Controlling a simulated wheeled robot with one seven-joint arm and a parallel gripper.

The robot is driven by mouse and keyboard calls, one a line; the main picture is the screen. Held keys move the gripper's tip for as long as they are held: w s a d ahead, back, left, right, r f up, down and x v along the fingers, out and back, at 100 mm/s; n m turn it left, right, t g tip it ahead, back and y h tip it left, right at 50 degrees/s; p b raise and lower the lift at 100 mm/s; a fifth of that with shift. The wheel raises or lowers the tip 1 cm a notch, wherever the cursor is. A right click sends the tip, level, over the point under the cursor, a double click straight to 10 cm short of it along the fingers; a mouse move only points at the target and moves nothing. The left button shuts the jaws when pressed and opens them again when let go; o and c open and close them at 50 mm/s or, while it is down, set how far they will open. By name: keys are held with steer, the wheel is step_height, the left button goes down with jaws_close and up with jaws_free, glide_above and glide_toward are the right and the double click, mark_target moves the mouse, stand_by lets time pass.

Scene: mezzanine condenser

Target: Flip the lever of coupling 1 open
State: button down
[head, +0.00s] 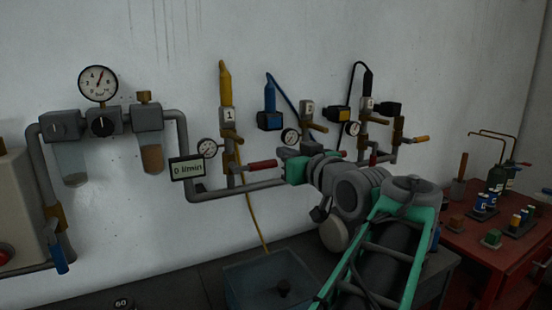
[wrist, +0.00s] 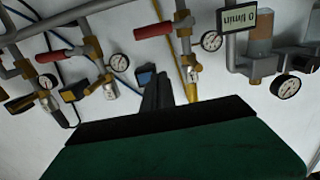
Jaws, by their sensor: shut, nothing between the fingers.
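Coupling 1 (head: 228,115) is a grey block with a "1" plate on the wall, a yellow hose rising from its top. A short brass lever (head: 233,138) sits just below the plate. In the wrist view coupling 1 (wrist: 192,72) appears upside down, right of my fingers. My gripper (wrist: 157,80) is shut and empty, its dark fingers pointing at the wall. In the head view my gripper (head: 293,168) is to the right of and below coupling 1, partly hidden by my arm. I see no contact with the lever.
A red valve handle (head: 262,164) sticks out below coupling 1, near my gripper. Coupling 2 (head: 307,108), with a blue hose hanging beside it, and another coupling (head: 367,104) lie to the right. Gauges and pipes crowd the wall. A flow display (head: 187,168) is left.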

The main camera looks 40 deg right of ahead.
steer(key=p, duration=0.2)
glide_above(255, 167)
steer(key=s+d, duration=0.2)
steer(key=s, duration=0.2)
steer(key=f, duration=0.2)
steer(key=w+f, duration=0.1)
steer(key=f, duration=0.1)
steer(key=shift+w+f, duration=0.1)
steer(key=shift+f, duration=0.15)
steer(key=shift+w+f, duration=0.1)
